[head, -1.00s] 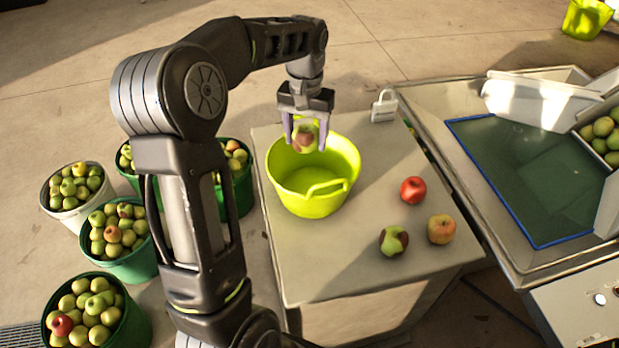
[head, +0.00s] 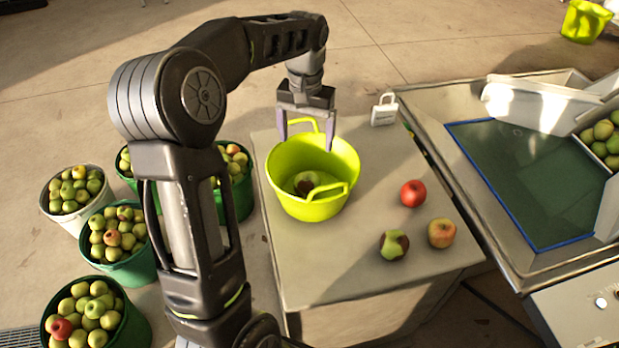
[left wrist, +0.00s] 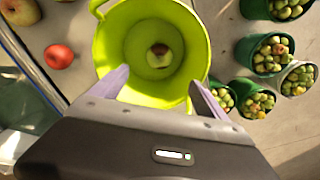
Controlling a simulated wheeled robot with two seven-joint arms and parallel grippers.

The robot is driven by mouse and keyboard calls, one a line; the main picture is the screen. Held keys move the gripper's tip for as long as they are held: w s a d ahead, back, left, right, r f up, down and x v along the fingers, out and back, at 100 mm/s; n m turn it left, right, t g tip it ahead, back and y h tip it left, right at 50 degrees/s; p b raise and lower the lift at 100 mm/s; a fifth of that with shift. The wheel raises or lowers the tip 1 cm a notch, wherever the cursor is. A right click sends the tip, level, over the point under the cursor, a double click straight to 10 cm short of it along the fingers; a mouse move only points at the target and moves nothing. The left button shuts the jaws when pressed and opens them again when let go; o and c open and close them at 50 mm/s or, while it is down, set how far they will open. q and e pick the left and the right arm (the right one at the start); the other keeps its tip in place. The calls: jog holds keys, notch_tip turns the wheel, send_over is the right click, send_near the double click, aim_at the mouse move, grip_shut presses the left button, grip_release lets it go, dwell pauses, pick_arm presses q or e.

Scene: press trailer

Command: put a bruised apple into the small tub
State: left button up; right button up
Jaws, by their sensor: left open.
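The small tub (head: 290,206) is yellow-green with two handles and stands on a grey table. A green apple with a dark brown patch (head: 307,183) lies on its floor, partly behind the near handle. It also shows inside the tub in the left wrist view (left wrist: 158,55). My left gripper (head: 307,145) is open and empty above the far part of the tub. Another green apple with a brown bruise (head: 393,245) lies on the table, with a red apple (head: 413,193) and a yellow-red apple (head: 441,232) near it. My right gripper is not in view.
A padlock-shaped grey object (head: 384,110) stands at the table's (head: 300,275) back edge. Several buckets of apples (head: 115,243) stand on the floor at left. A machine with a blue-edged green panel (head: 525,180) is at right. The table's front is clear.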

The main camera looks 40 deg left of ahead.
pick_arm(q)
notch_tip(320, 180, up, 6)
jog(key=shift+r+p, duration=0.2)
jog(key=shift+p, duration=0.15)
dwell(0.8)
